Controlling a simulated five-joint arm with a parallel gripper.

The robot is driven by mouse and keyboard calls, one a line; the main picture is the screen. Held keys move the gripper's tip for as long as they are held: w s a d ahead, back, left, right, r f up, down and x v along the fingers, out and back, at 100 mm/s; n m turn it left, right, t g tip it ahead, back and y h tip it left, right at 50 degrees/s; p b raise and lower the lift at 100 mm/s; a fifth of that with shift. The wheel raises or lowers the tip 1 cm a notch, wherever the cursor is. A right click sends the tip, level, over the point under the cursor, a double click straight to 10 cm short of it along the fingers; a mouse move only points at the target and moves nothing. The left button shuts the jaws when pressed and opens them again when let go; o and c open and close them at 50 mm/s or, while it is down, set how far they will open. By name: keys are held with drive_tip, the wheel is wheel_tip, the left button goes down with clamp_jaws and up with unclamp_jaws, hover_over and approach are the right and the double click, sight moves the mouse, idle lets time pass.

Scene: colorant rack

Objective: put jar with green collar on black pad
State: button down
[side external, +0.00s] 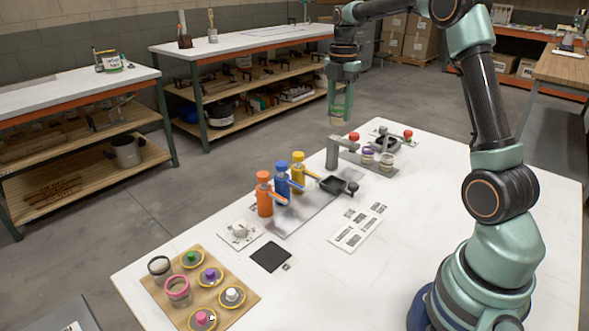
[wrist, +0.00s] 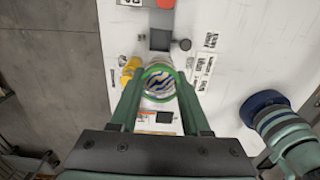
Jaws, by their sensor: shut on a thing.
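The jar with the green collar (wrist: 160,69) is between the fingers of my gripper (wrist: 160,100) in the wrist view, seen from above with its mouth open. In the side external view my gripper (side external: 340,103) is shut on the jar, high above the back part of the white table; the jar itself is largely hidden there by the fingers. The black pad (side external: 270,257) lies flat and bare near the table's left front, well below and left of my gripper.
Orange (side external: 264,196), blue (side external: 282,180) and yellow (side external: 298,172) bottles stand in a row behind the pad. A wooden board (side external: 215,262) with jars and coloured lids lies at front left.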

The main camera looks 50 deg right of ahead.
drive_tip(key=shift+w+a+r, duration=0.1)
drive_tip(key=shift+a+r, duration=0.05)
drive_tip(key=shift+a, duration=0.2)
drive_tip(key=a, duration=1.6)
hover_over(271, 256)
wheel_tip(271, 256, down, 20)
drive_tip(key=shift+f, duration=0.25)
drive_tip(key=shift+f, duration=0.1)
drive_tip(key=shift+c, duration=1.9)
unclamp_jaws()
